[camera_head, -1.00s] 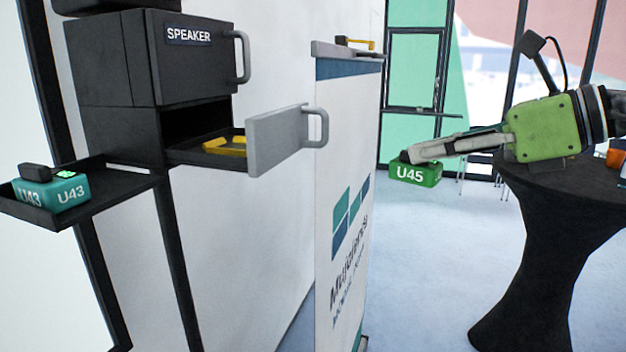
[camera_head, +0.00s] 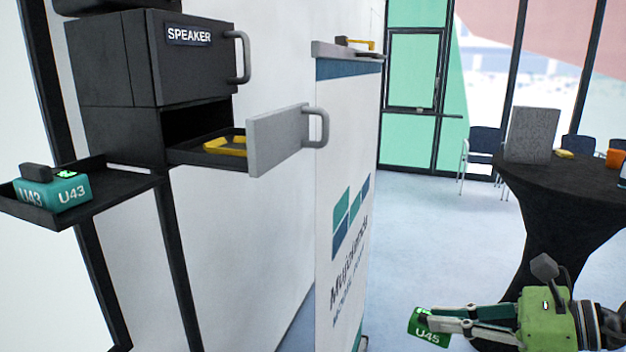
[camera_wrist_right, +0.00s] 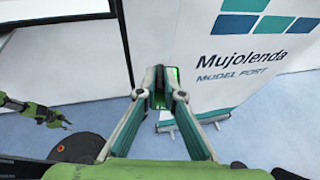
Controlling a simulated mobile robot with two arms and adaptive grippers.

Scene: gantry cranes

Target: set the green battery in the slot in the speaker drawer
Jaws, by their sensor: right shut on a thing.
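The green battery (camera_head: 427,327), marked U45, is held tilted in my right gripper (camera_head: 440,322) at the lower right of the head view. In the right wrist view the right gripper (camera_wrist_right: 161,92) is shut on it, and only a little green of the battery (camera_wrist_right: 172,76) shows between the fingertips. The speaker drawer (camera_head: 275,140) is pulled open at the left, with a yellow U-shaped slot frame (camera_head: 226,143) inside. The battery is below and to the right of the drawer, well apart from it. My left gripper is not visible in the head view.
A teal U43 battery (camera_head: 66,192) sits on a side tray (camera_head: 120,187) at the left. A banner stand (camera_head: 345,130) stands right of the drawer. A round black table (camera_head: 570,190) is at the right. Floor between banner and table is clear.

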